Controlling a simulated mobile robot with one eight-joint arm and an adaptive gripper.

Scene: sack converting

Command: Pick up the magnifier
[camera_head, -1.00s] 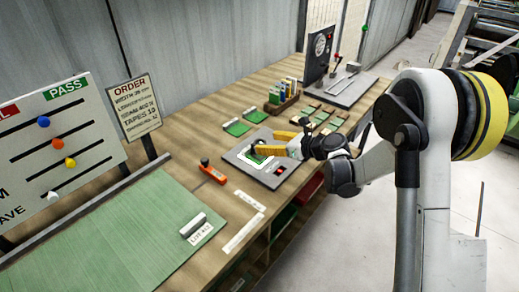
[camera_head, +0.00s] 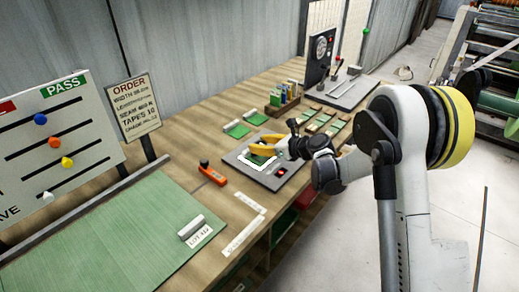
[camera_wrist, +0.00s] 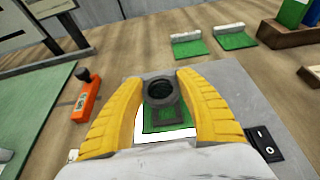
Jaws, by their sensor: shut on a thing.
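The magnifier (camera_wrist: 160,93) is a dark round eyepiece between the yellow fingers of my gripper (camera_wrist: 161,90) in the wrist view. My gripper is shut on it. Below it a green sample lies on a white lit square (camera_wrist: 190,135) of a grey plate. In the head view my gripper (camera_head: 268,148) is over the grey plate (camera_head: 238,160), and the fingers hide the magnifier. I cannot tell whether the magnifier touches the plate.
An orange tool (camera_head: 213,174) lies left of the plate, beside a green mat (camera_head: 110,230). Green samples (camera_head: 237,129) lie behind the plate.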

